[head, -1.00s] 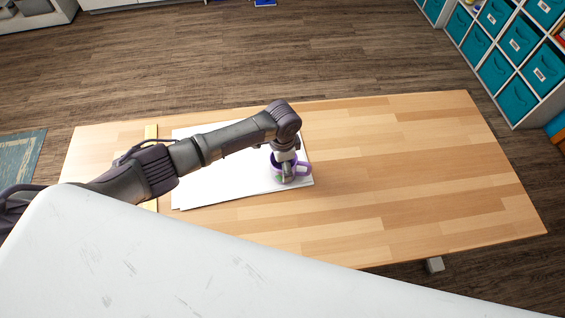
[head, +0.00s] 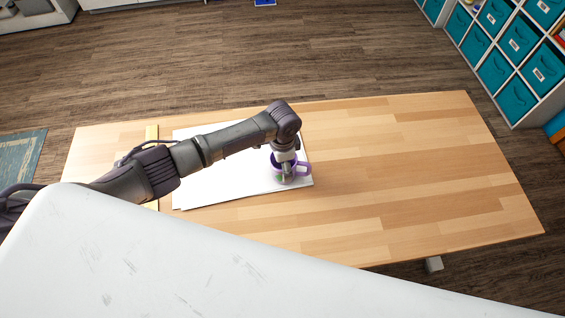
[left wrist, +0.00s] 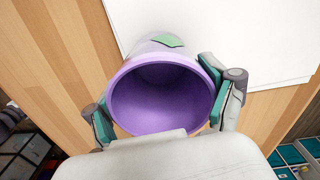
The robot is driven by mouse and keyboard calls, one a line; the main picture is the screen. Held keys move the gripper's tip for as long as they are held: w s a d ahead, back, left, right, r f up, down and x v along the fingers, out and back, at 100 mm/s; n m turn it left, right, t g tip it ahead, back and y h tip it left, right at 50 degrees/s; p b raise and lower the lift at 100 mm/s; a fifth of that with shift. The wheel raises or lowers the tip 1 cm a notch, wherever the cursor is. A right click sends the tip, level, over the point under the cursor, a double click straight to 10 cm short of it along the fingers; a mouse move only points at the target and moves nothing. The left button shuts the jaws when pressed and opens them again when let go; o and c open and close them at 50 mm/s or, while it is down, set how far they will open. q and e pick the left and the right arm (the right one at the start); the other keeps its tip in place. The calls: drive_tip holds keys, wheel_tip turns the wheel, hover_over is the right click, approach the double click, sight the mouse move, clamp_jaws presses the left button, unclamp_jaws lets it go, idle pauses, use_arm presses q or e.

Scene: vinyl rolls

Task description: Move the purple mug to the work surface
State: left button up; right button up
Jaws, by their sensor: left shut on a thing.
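The purple mug (head: 275,167) is at the right end of the white sheets in the head view, its handle pointing right. In the left wrist view the mug (left wrist: 160,97) faces me with its round opening, and a green patch shows on its outer wall. My left gripper (head: 285,167) comes from above and is shut on the mug. In the left wrist view its two teal-padded fingers (left wrist: 162,108) press on opposite sides of the rim. Whether the mug's base touches the sheets is hidden. The wooden work surface (head: 410,160) lies below. My right gripper is out of view.
White sheets (head: 215,190) lie on the left half of the table, beside a yellow strip (head: 151,132). The right half of the wooden top is clear. A white slab (head: 150,260) covers the near foreground. Shelves with teal bins (head: 495,70) stand at the far right.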

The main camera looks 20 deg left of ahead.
use_arm(q)
drive_tip(key=shift+f, duration=0.15)
drive_tip(key=shift+f, duration=0.15)
drive_tip(key=shift+r, duration=0.2)
drive_tip(key=shift+r+p, duration=0.2)
drive_tip(key=shift+p, duration=0.2)
drive_tip(key=o, duration=1.7)
drive_tip(key=shift+c, duration=0.2)
drive_tip(key=shift+f, duration=0.1)
